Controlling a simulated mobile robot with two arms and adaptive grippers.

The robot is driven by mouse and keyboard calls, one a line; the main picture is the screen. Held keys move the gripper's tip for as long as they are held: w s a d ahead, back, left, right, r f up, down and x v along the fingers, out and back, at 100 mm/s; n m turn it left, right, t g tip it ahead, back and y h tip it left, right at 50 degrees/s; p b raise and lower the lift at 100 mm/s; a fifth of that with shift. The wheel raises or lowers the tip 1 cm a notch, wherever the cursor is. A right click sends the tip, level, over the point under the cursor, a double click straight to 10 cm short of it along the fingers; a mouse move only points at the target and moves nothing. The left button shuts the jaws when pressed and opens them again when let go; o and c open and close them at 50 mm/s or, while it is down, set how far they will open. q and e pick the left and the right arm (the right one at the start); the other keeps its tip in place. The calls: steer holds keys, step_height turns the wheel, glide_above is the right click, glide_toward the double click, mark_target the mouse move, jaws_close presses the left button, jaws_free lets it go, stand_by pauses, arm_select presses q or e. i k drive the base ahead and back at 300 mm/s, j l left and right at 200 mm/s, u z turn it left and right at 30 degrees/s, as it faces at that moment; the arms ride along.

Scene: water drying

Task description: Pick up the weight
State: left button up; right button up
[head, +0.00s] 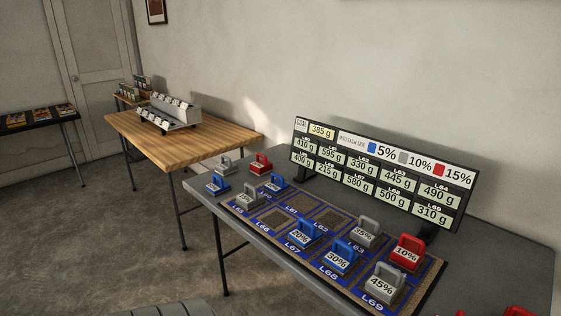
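Several weights with loop handles and percent labels stand on the grey table (480,262). On the blue-bordered mat (433,278) are a blue 20% weight (300,234), a blue 30% weight (341,257), a grey 45% weight (386,285), a grey weight at the back (367,233), a red 10% weight (408,252) and a grey weight at the left (246,196). Off the mat, at the table's left end, are a grey weight (226,166), a red weight (261,164) and two blue weights (218,185) (275,184). Neither gripper is in view.
A sign board (380,178) with a 385 g goal and several gram readings stands behind the mat. A wooden table (190,145) with a grey rack (172,112) stands further left. A dark table (40,118) is at far left. Red objects (522,312) are cut off at bottom right.

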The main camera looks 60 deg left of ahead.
mark_target(223, 168)
steer(key=u, duration=2.3)
steer(key=z, duration=0.4)
steer(key=i+j+z, duration=0.5)
steer(key=i+j, duration=0.25)
steer(key=i+j+z, duration=0.3)
steer(key=j, duration=0.3)
